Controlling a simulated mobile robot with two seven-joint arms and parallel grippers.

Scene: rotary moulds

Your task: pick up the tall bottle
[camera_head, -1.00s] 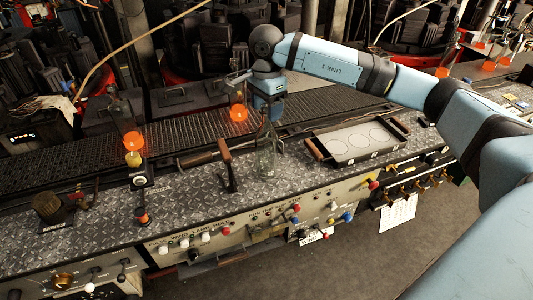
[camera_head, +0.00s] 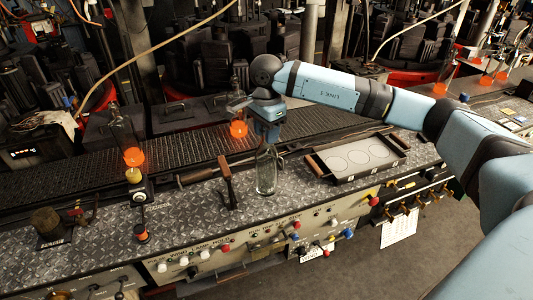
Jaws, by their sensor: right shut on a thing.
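The tall bottle (camera_head: 266,171) is clear glass and stands upright at the diamond-plate counter, right of a brown-handled lever. My right gripper (camera_head: 267,140) comes down from above and is shut on the bottle's neck; its fingers and the neck are small and partly hidden by the wrist. I cannot tell whether the bottle's base touches the plate. My left gripper is not in view.
The brown-handled lever (camera_head: 228,183) stands close left of the bottle. A tray (camera_head: 349,178) with white round marks lies to the right. Glowing orange-based bottles (camera_head: 238,129) stand along the conveyor (camera_head: 60,184) behind. Knobs line the front panel.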

